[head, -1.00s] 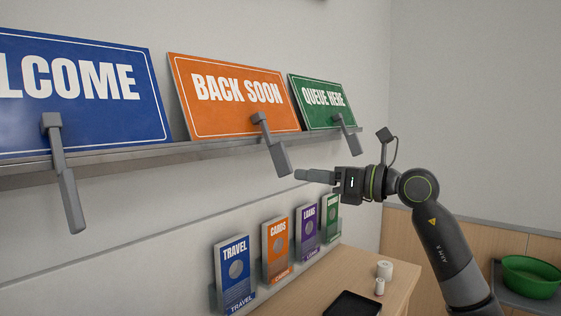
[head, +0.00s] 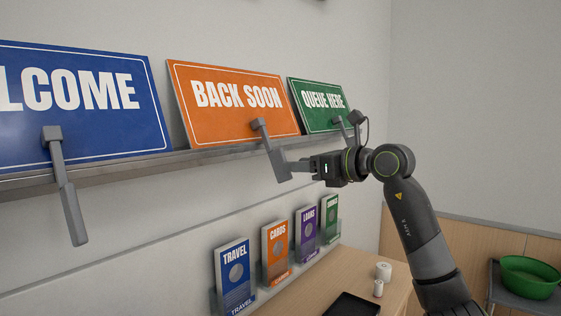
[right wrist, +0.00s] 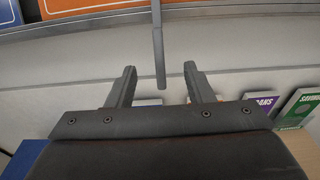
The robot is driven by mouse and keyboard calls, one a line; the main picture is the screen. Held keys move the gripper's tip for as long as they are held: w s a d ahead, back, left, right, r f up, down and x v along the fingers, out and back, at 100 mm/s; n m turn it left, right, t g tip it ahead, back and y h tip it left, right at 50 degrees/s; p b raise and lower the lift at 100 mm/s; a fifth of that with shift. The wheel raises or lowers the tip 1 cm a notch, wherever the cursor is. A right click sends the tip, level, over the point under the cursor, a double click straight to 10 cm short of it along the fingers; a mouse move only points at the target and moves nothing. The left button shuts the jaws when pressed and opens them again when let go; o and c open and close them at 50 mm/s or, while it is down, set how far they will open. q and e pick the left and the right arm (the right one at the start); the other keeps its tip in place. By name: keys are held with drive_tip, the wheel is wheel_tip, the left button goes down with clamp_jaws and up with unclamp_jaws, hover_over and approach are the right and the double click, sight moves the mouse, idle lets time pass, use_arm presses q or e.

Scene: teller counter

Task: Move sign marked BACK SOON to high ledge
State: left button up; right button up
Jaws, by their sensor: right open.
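The orange BACK SOON sign (head: 225,122) leans against the wall on a grey ledge (head: 195,157), between a blue sign and a green one. A grey handle (head: 268,145) hangs down and forward from its lower right front. My right gripper (head: 284,170) is open beside the lower end of this handle. In the right wrist view my two fingers (right wrist: 160,70) stand apart with the lower end of the handle (right wrist: 158,45) in line with the gap between them. The orange sign's lower edge (right wrist: 85,8) shows at the top there. My left gripper is out of view.
The blue sign (head: 85,100) and the green QUEUE HERE sign (head: 318,100) have similar handles. Below are brochure holders with TRAVEL (head: 235,275) and CARDS (head: 275,250) leaflets. A wooden counter (head: 325,285) holds a black tray and small white rolls. A green bowl (head: 530,277) stands right.

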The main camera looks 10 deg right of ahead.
sight(284, 155)
drive_tip(key=shift+p+x, duration=0.85)
drive_tip(key=shift+x, duration=2.1)
clamp_jaws()
drive_tip(key=shift+r, duration=0.2)
drive_tip(key=shift+r+p, duration=0.75)
drive_tip(key=shift+r, duration=0.2)
